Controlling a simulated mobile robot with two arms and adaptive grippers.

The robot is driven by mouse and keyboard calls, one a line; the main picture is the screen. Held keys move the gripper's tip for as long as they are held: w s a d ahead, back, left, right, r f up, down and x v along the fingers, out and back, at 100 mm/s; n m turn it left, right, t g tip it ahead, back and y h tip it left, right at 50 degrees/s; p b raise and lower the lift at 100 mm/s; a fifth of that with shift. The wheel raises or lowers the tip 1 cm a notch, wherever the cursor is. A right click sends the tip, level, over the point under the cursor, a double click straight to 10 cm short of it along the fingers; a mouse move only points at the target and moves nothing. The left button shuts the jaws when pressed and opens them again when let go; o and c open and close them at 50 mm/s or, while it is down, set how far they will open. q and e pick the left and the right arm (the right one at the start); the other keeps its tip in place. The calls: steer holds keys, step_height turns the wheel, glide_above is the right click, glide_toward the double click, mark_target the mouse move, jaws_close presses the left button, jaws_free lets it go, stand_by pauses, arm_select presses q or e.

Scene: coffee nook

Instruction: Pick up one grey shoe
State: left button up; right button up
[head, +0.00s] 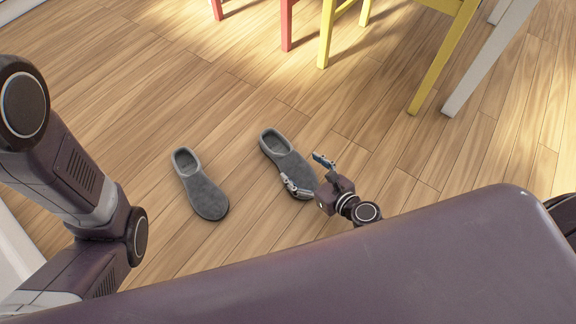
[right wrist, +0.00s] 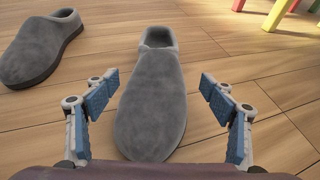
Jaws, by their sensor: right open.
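Two grey slip-on shoes rest upright on the wooden floor, apart from each other. The left shoe (head: 200,185) lies on its own; it also shows at the upper left of the right wrist view (right wrist: 40,48). The right shoe (head: 281,157) has its toe beside my right gripper (head: 306,173). In the right wrist view this shoe (right wrist: 153,95) lies lengthwise between the two open blue-padded fingers of my right gripper (right wrist: 154,93), with gaps on both sides. My left arm enters at the left of the head view, but its gripper is out of sight.
Red and yellow furniture legs (head: 325,35) and a white leg (head: 487,60) stand on the floor beyond the shoes, at the top and upper right. The wooden floor (head: 120,110) around the shoes is clear.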

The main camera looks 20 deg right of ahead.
mark_target(289, 158)
steer(key=x, duration=0.6)
steer(key=shift+w+a+b, duration=0.25)
steer(key=shift+b, duration=0.15)
steer(key=shift+r, duration=0.1)
steer(key=c, duration=1.3)
